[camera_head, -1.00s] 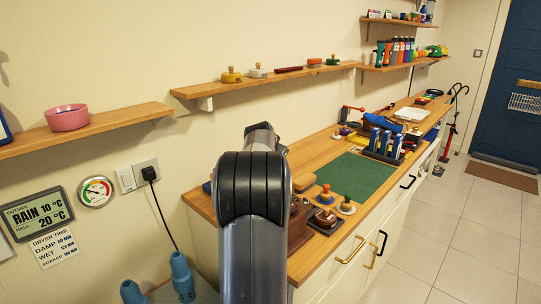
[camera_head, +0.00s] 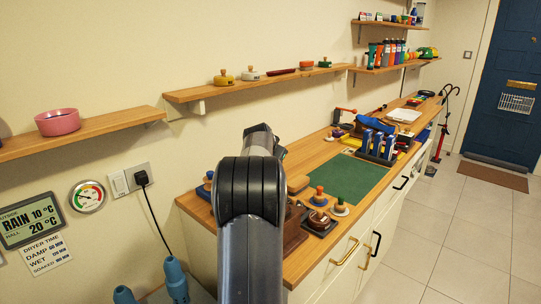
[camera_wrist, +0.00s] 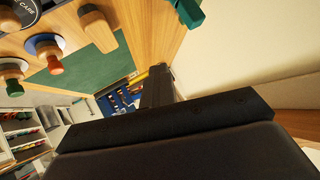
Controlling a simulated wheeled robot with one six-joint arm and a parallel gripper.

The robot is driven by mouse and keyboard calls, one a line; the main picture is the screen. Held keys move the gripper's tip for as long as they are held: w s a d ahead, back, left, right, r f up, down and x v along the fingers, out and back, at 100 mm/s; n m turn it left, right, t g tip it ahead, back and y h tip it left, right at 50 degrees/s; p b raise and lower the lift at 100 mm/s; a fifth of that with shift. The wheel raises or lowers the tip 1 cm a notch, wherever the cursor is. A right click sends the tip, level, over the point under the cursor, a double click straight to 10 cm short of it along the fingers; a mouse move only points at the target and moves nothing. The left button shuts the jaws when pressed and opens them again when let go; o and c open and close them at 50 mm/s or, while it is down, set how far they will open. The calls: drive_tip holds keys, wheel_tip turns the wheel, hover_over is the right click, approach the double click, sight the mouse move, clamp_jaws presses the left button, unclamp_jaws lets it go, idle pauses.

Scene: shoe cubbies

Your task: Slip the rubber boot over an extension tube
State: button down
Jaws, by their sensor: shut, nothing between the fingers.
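I see no rubber boot in either view. My gripper (camera_wrist: 157,85) shows as a dark shape in the wrist view, shut and empty, above the wooden worktop. In the head view my arm hides most of it. It is apart from the blue tubes.
A wooden worktop (camera_head: 310,163) with a green mat (camera_head: 350,178) runs along the wall, holding knobbed tools and a blue bottle rack (camera_head: 376,148). A shelf (camera_head: 250,84) and a pink bowl (camera_head: 57,122) on another shelf are above.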

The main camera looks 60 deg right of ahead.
drive_tip(key=s+d+m+g+p, duration=0.1)
drive_tip(key=s+d+m+p, duration=0.1)
drive_tip(key=d, duration=0.7)
drive_tip(key=shift+s+m+h, duration=0.4)
drive_tip(key=shift+s, duration=0.1)
idle(1.8)
drive_tip(key=c, duration=2.2)
unclamp_jaws()
drive_tip(key=c, duration=1.7)
unclamp_jaws()
drive_tip(key=shift+a, duration=0.1)
drive_tip(key=b+v, duration=0.2)
drive_tip(key=v, duration=0.8)
drive_tip(key=shift+w+a+r, duration=0.15)
drive_tip(key=shift+a+r, duration=0.05)
drive_tip(key=shift+a, duration=0.15)
drive_tip(key=shift+d, duration=0.15)
